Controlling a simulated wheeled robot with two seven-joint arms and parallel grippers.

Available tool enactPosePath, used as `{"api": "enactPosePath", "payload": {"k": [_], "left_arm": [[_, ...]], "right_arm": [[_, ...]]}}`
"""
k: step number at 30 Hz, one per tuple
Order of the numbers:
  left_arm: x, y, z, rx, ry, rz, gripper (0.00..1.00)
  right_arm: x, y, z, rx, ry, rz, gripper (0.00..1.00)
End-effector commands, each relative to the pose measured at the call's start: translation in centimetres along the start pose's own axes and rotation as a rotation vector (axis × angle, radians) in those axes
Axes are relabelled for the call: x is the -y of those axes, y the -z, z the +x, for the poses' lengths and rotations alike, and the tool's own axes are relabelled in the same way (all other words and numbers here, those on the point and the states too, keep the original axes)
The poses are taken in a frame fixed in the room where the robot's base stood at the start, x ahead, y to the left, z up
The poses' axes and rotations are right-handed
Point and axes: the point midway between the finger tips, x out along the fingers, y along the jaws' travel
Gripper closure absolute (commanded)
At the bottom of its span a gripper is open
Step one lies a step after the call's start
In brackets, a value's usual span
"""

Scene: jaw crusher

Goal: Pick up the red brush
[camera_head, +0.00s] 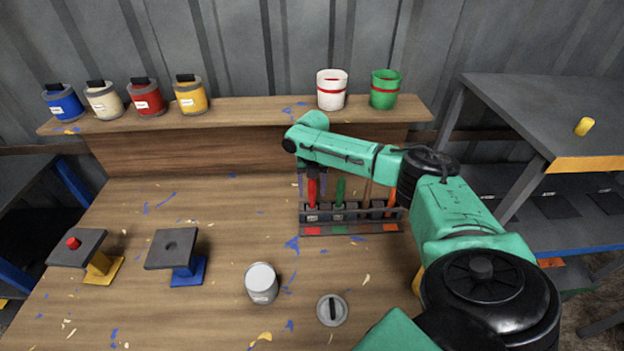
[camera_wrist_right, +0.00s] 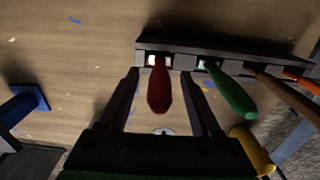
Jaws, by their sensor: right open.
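The red brush (camera_head: 312,193) stands handle up in the leftmost slot of a dark brush rack (camera_head: 350,230) on the workbench. In the right wrist view its red handle (camera_wrist_right: 159,88) points toward the camera. My right gripper (camera_head: 312,182) is open over the rack, and its two fingers (camera_wrist_right: 158,76) lie on either side of the red handle in that view. I cannot tell whether either finger touches it. The brush's lower end is hidden in the rack. My left gripper is not in view.
A green brush (camera_head: 339,192) stands just right of the red one, with brown and orange handles further right. A grey can (camera_head: 262,283) and a round lid (camera_head: 332,310) are nearer. Paint pots and two buckets line the back shelf (camera_head: 250,108). The bench's left middle is clear.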

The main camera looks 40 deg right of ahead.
Motion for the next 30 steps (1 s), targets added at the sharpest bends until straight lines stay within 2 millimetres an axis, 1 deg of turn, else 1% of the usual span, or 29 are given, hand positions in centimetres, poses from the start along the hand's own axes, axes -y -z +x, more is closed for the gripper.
{"api": "enactPosePath", "payload": {"k": [2,3,5,6,7,16,20,23,26,29,30], "left_arm": [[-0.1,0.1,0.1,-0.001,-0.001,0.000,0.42],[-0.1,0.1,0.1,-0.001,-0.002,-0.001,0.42],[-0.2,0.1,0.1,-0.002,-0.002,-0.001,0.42],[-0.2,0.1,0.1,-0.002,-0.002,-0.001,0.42],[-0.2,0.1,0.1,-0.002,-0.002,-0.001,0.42],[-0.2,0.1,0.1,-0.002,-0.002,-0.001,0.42],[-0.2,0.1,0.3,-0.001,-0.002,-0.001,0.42],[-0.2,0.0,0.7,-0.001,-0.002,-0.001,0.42],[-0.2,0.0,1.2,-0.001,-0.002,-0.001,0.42],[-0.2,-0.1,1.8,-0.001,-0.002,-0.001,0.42],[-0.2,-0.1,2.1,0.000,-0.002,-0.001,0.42]], "right_arm": [[0.0,0.0,0.0,0.000,0.000,0.000,0.35],[0.0,0.0,0.0,0.000,0.000,0.000,0.50],[0.0,0.0,0.0,0.000,0.000,0.000,0.73],[0.0,0.0,0.0,0.000,0.000,0.000,0.89],[0.0,0.0,0.0,0.000,0.000,0.000,1.00],[0.0,0.0,-0.1,0.000,0.000,0.001,1.00],[0.0,-0.1,-0.7,0.001,-0.002,0.001,1.00],[0.0,-0.1,-2.0,0.002,-0.003,0.001,1.00],[-0.1,-0.1,-4.0,0.003,-0.004,0.001,1.00],[-0.1,-0.1,-6.5,0.004,-0.004,0.001,1.00],[-0.1,-0.1,-7.7,0.005,-0.005,0.001,1.00]]}}
